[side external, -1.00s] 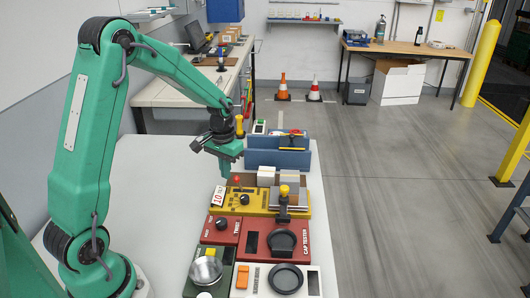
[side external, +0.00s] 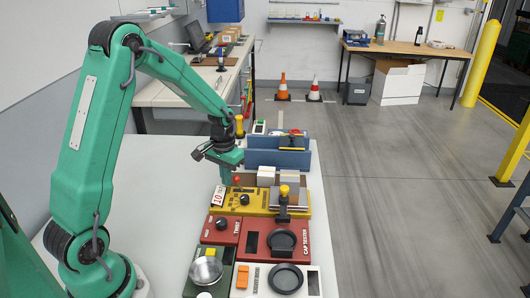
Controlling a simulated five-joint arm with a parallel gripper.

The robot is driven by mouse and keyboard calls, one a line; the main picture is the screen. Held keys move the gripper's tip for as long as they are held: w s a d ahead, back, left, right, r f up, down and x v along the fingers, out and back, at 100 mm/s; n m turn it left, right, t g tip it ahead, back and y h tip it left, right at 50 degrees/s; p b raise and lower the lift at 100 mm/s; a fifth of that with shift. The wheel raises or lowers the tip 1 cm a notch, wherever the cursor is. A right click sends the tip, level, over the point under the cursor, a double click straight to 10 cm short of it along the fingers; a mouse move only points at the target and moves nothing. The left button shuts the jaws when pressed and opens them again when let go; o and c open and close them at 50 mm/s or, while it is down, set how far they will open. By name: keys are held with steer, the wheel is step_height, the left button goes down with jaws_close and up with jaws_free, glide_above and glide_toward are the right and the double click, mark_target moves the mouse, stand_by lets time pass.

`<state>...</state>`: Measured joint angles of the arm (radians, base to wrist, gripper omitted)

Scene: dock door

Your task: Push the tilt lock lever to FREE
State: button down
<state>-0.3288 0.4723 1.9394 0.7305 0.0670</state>
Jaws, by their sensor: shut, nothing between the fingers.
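A small lever with a red knob (side external: 237,180) stands on the yellow panel (side external: 264,206), near its back left corner. It may be the tilt lock lever; no FREE mark is readable at this size. My gripper (side external: 226,182) points down just left of the red knob, at the panel's back left edge. Its fingers are small in this view and look closed, with nothing seen in them. I cannot tell whether they touch the lever.
Behind the panel are white blocks (side external: 266,175) and a blue holder (side external: 279,158). A yellow-knobbed post (side external: 284,191) stands at the panel's right. Nearer are a red TWIST box (side external: 221,231) and a red CAP TESTER (side external: 273,240). The pale table left of them is clear.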

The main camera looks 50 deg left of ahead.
steer(key=shift+w+d, duration=1)
steer(key=shift+w, duration=0.05)
stand_by(0.8)
steer(key=shift+s+a, duration=0.3)
steer(key=shift+s, duration=0.05)
stand_by(0.3)
steer(key=shift+r, duration=0.1)
steer(key=shift+r, duration=3.9)
